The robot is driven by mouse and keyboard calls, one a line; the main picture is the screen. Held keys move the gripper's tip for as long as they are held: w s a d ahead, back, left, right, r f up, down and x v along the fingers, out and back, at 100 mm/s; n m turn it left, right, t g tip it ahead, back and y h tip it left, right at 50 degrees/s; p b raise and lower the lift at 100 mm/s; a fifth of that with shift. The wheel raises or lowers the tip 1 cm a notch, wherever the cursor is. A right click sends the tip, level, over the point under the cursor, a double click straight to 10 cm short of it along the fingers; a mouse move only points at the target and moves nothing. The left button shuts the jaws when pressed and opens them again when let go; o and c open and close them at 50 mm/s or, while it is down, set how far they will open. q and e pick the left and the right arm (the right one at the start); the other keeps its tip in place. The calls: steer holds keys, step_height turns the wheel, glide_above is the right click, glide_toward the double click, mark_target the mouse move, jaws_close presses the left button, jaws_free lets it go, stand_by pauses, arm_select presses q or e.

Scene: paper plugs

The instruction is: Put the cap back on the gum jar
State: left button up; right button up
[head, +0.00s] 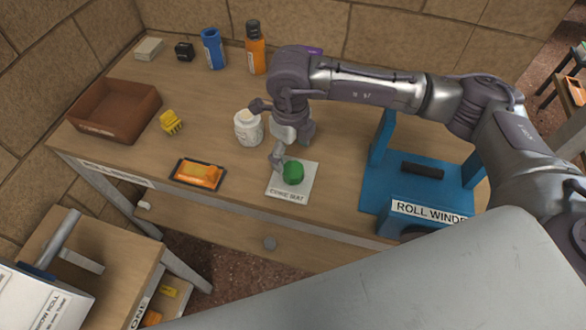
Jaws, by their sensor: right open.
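The gum jar (248,128) is a white jar with a label, upright on the wooden bench left of my right gripper. Its top is pale and partly hidden by a finger. A green, many-sided piece (293,173), which may be the cap, lies on a white labelled mat (304,189) near the front edge. My right gripper (268,133) is open, with one finger by the jar's top and the other close to the green piece. It holds nothing that I can see; contact with either is unclear. My left gripper is out of view.
A brown tray (118,88), a yellow item (171,122) and an orange block on a dark tray (198,184) are at left. A blue cup (212,47) and an orange bottle (256,47) stand behind. A blue roll winder (383,185) is at right.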

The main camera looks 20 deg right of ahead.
mark_target(292, 168)
steer(key=shift+f, duration=0.35)
steer(key=f, duration=0.1)
steer(key=f+p, duration=0.1)
steer(key=f, duration=0.2)
steer(key=shift+s+f+p, duration=0.25)
steer(key=shift+s+p, duration=0.05)
steer(key=shift+f, duration=0.35)
steer(key=c, duration=1)
